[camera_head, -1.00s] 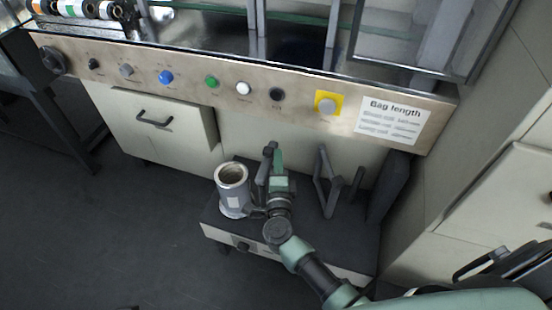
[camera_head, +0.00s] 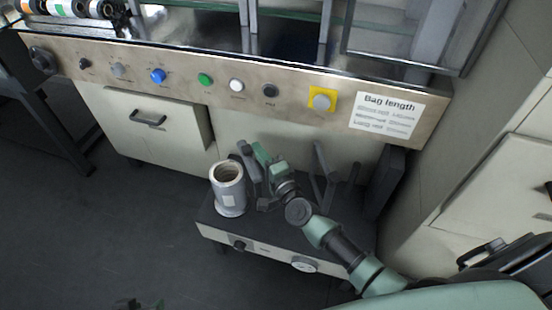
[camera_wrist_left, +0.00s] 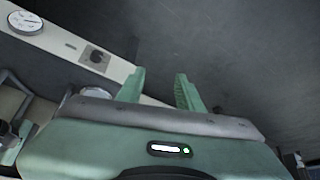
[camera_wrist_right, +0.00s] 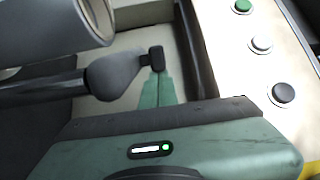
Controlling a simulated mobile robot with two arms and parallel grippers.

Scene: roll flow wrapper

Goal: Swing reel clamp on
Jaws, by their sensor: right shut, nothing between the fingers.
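A grey cylindrical reel (camera_head: 228,192) with a pale rim and brown inside stands upright on a low dark-topped unit. A dark clamp lever (camera_head: 247,165) rises just right of it; its black end (camera_wrist_right: 155,57) shows in the right wrist view, beside the reel's grey side (camera_wrist_right: 45,25). My right gripper (camera_head: 260,152) is beside the lever's right side, with its green fingertips (camera_wrist_right: 156,88) together and empty. The fingertips are at the lever's end; I cannot tell if they touch. My left gripper (camera_head: 140,304) is low over the floor; its fingers (camera_wrist_left: 160,92) are apart and empty.
A control panel (camera_head: 185,87) with several buttons and a bag-length label (camera_head: 384,116) runs above. A drawer (camera_head: 150,122) is at left. Grey brackets (camera_head: 322,175) stand right of my right gripper. The unit's front has a gauge (camera_head: 305,265) and knob (camera_head: 239,245).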

